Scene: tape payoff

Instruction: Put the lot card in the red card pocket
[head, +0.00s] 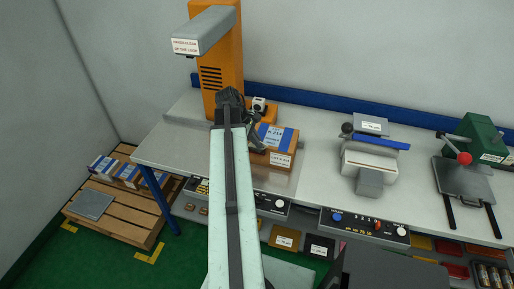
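My gripper (257,121) is at the far end of my pale arm, low over the bench beside a box with a blue and white top (277,136). The wrist and arm hide part of it, and its finger gap is not clear. I cannot pick out the lot card for sure; several small white labels show on the equipment. Below the bench front hang a yellow labelled pocket (284,238) and a black labelled pocket (319,247). A thin reddish strip (342,246) shows right of the black one, mostly hidden; I cannot tell if it is the red card pocket.
An orange machine with a grey head (208,33) stands behind my gripper. A white device with a blue bar (371,165) and a green press (478,137) stand on the right. Control panels line the bench front. A pallet (118,218) with boxes is at left.

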